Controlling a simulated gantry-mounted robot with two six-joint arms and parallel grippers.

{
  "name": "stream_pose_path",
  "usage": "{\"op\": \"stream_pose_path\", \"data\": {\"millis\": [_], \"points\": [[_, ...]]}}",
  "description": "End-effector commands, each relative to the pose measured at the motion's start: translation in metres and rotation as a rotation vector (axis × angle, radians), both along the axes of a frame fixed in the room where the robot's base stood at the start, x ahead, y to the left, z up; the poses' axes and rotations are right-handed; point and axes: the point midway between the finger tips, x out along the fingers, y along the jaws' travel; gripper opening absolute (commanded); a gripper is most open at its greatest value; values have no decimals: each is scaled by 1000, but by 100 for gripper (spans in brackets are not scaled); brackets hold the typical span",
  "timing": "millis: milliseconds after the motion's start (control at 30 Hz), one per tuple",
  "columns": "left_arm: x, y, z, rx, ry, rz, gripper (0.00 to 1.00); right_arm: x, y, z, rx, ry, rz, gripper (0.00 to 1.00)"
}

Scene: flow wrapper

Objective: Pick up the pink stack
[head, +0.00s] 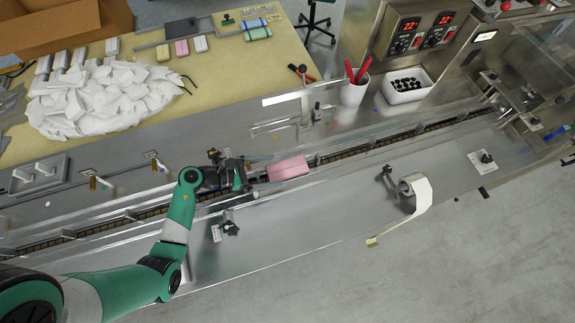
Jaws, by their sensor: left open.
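The pink stack (289,168) is a pale pink block lying on the conveyor channel (350,153) near the middle of the head view. My left gripper (250,176) is open just to the left of the stack, with its fingers pointing toward the stack's left end. A small gap seems to lie between the fingertips and the stack. My right gripper does not show. A smaller pink block (181,48) lies on the yellow table at the back.
A white cup with red-handled tools (353,92) and a white bin of dark parts (406,85) stand behind the channel. A paper roll (415,188) sits at the front right. Crumpled white wrappers (100,97) lie on the yellow table (240,80).

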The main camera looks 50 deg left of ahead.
Motion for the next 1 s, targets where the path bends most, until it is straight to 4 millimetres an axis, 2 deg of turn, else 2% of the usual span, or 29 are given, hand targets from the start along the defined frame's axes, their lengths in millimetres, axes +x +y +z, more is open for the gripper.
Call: {"op": "stream_pose_path", "data": {"millis": [100,267,533,800,867,1000], "points": [[10,-5,-5,0,0,-1,100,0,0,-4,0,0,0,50],[15,-7,-6,0,-1,-1,100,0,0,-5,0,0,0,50],[52,-22,-19,1,0,-3,100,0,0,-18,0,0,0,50],[58,-24,-19,1,0,2,100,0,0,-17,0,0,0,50],[58,-24,-19,0,0,1,93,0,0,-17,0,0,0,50],[58,-24,-19,0,0,1,68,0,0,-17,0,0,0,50]]}}
